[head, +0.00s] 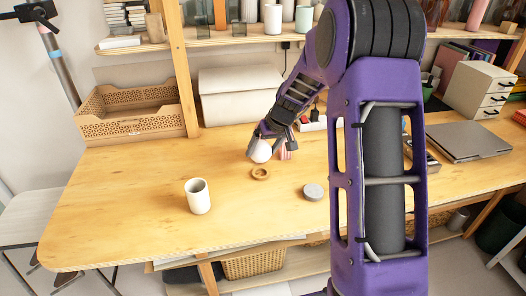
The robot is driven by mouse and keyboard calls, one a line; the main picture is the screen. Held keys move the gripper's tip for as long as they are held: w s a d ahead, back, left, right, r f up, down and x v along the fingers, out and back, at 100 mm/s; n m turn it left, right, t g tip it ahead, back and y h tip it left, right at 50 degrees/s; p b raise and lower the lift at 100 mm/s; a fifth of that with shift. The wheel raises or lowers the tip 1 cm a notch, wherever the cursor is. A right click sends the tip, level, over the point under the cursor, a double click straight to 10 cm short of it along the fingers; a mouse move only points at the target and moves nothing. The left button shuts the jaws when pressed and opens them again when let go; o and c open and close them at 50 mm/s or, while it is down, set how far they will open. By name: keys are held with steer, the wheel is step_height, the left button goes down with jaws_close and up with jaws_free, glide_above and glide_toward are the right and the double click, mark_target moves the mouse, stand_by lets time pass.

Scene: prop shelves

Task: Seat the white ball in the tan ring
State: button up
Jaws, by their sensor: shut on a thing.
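The white ball (261,152) is held in my gripper (263,147), above the wooden table and just behind the ring in the picture. My gripper is shut on the ball, and its fingers hide the ball's upper part. The tan ring (261,173) lies flat on the table just below the ball in the picture. Its opening looks empty. A gap of height between ball and ring is hard to judge from this view.
A white cup (198,196) stands left of the ring. A small pink and white striped thing (285,152) is right beside the ball. A tan crate (130,112) stands at the back left. The front left table is clear.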

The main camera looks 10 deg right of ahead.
mark_target(263, 161)
steer(key=shift+f+b, duration=1.2)
steer(key=shift+f, duration=1.15)
steer(key=shift+f+b, duration=0.55)
steer(key=shift+b, duration=0.05)
steer(key=o, duration=1.1)
steer(key=shift+r, duration=0.1)
steer(key=p+v, duration=0.2)
steer(key=v, duration=1.5)
steer(key=shift+s+r, duration=0.15)
